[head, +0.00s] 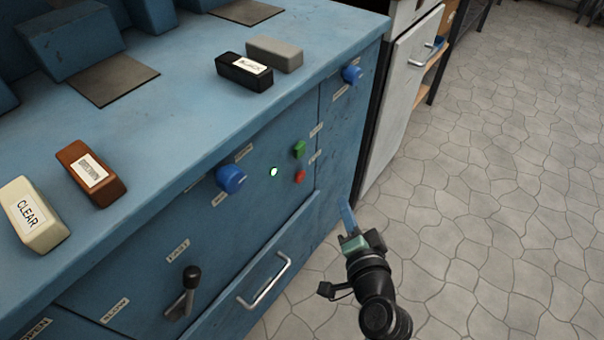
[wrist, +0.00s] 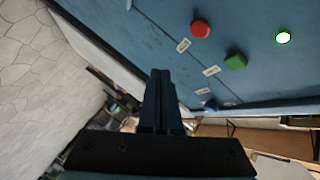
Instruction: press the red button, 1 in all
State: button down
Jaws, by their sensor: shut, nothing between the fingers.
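The red button (head: 299,176) is on the blue front panel of the workbench, just below a green button (head: 299,150). In the wrist view the red button (wrist: 200,29) is near the top, left of the green button (wrist: 235,61). My gripper (head: 347,212) is to the right of and lower than the red button in the head view, apart from it. In the wrist view my gripper's fingers (wrist: 161,75) are together with nothing between them, pointing below and left of the red button.
A lit white lamp (head: 273,171) and blue knobs (head: 231,178) are on the same panel. A drawer handle (head: 264,281) and a black-knobbed lever (head: 187,285) stick out below. Labelled blocks (head: 91,173) lie on the benchtop. The tiled floor (head: 490,180) at right is clear.

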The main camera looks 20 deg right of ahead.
jog(key=w+a+p, duration=0.2)
jog(key=w+a, duration=0.2)
jog(key=w, duration=0.1)
jog(key=shift+w+a+p, duration=0.3)
jog(key=shift+w+p, duration=0.05)
jog(key=shift+w, duration=0.05)
dwell(1.8)
jog(key=shift+w+a, duration=0.2)
jog(key=shift+w, duration=0.1)
jog(key=shift+w+a+p, duration=0.3)
jog(key=shift+w+p, duration=0.05)
dwell(0.7)
dwell(0.4)
jog(key=shift+s+d+b, duration=0.45)
jog(key=shift+s+d, duration=0.1)
jog(key=shift+s, duration=0.15)
jog(key=shift+s+d+b, duration=0.6)
jog(key=shift+s+d, duration=0.15)
jog(key=shift+s, duration=0.25)
jog(key=shift+s+d+b, duration=0.6)
jog(key=shift+s+d, duration=0.15)
jog(key=shift+s, duration=0.2)
